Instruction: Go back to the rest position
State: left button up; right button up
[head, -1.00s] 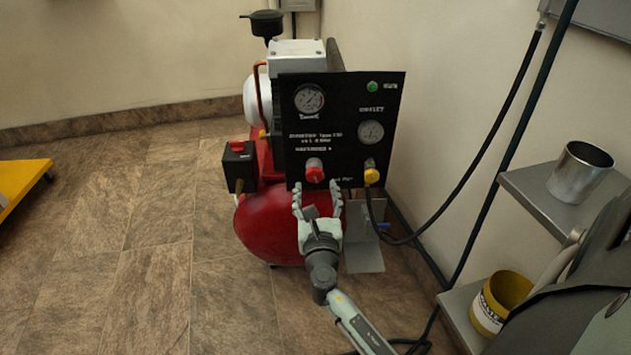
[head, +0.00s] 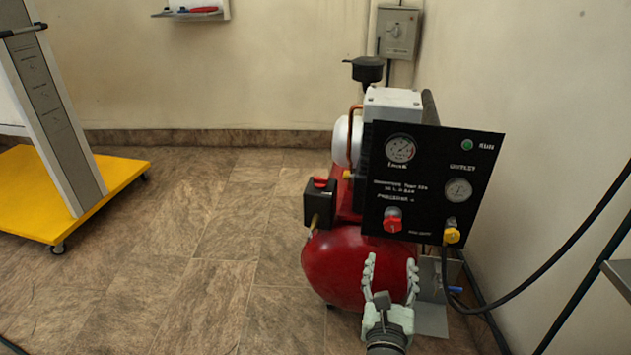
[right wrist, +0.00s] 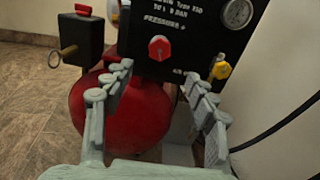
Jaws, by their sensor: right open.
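My right gripper (head: 390,272) is open and empty in the head view, at the bottom, in front of the red compressor tank (head: 335,266). Its spread fingers also show in the right wrist view (right wrist: 165,85), with the red tank and the lower part of the black panel beyond them. The fingers appear apart from the panel and knobs. My left gripper is not in view.
A black hose (head: 540,280) runs from the panel to the right. A yellow wheeled base (head: 112,185) with a grey upright stands at left. A grey box (head: 397,32) hangs on the back wall. A shelf edge (head: 617,275) juts in at right. Tiled floor left of the compressor is clear.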

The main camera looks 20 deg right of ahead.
jog(key=shift+d, duration=0.1)
jog(key=s+d+f+m+g+y+p, duration=0.15)
jog(key=s+f+m+g, duration=0.3)
jog(key=m, duration=0.45)
jog(key=s+d+f+m+g+y+p, duration=0.1)
jog(key=s+d+f+m+g, duration=0.25)
jog(key=f+m, duration=0.4)
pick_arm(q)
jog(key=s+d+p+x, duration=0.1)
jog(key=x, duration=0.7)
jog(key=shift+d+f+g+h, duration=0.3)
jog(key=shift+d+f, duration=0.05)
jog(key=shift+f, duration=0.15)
pick_arm(e)
jog(key=s+a+f+m+g+y, duration=0.4)
jog(key=s+a+m, duration=0.4)
jog(key=m, duration=0.4)
jog(key=shift+s+a+f+y, duration=0.25)
jog(key=shift+f+y, duration=0.05)
jog(key=shift+y, duration=0.55)
jog(key=shift+c, duration=0.6)
